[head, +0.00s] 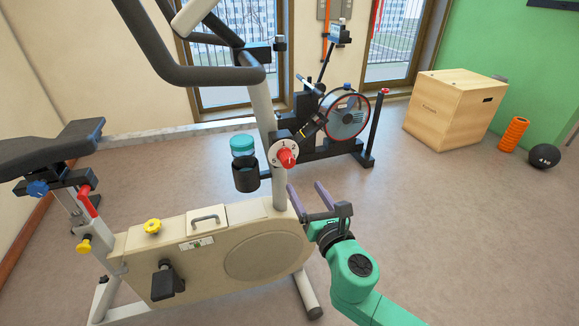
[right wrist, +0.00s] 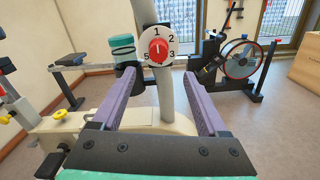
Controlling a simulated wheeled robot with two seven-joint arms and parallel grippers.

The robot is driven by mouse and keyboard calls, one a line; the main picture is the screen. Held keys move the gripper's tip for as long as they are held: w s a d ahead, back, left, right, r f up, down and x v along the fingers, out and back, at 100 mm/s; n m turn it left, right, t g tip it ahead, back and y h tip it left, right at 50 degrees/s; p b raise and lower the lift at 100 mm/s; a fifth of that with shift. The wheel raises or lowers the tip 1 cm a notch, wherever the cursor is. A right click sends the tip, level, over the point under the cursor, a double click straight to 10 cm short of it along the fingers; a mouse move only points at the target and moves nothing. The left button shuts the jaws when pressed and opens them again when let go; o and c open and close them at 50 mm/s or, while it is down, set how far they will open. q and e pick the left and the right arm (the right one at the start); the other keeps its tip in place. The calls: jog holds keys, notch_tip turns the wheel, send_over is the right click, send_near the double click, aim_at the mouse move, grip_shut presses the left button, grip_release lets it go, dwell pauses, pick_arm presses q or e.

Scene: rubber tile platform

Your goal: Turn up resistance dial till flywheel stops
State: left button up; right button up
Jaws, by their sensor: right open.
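The resistance dial is a red knob (head: 287,157) on a white numbered plate, fixed to the exercise bike's upright post. It also shows near the top middle of the right wrist view (right wrist: 158,50), where its pale mark points up, near the 1. My right gripper (head: 308,188) is open and empty, below and to the right of the dial in the head view. In the wrist view its purple fingers (right wrist: 160,77) stand apart below the dial, not touching it. The bike's cream housing (head: 262,256) has a round cover; no flywheel shows inside. My left gripper is out of view.
A teal-lidded bottle (head: 243,146) sits in a black holder left of the dial. Dark handlebars (head: 210,74) are above. A rower with a red-rimmed wheel (head: 345,115) stands behind. A wooden box (head: 440,115) is at right. Floor right of the bike is clear.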

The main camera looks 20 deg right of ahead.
aim_at(290, 164)
jog(key=w, duration=0.8)
jog(key=w+a, duration=0.1)
jog(key=w, duration=0.3)
jog(key=shift+w+a, duration=0.1)
jog(key=shift+w, duration=0.2)
grip_shut()
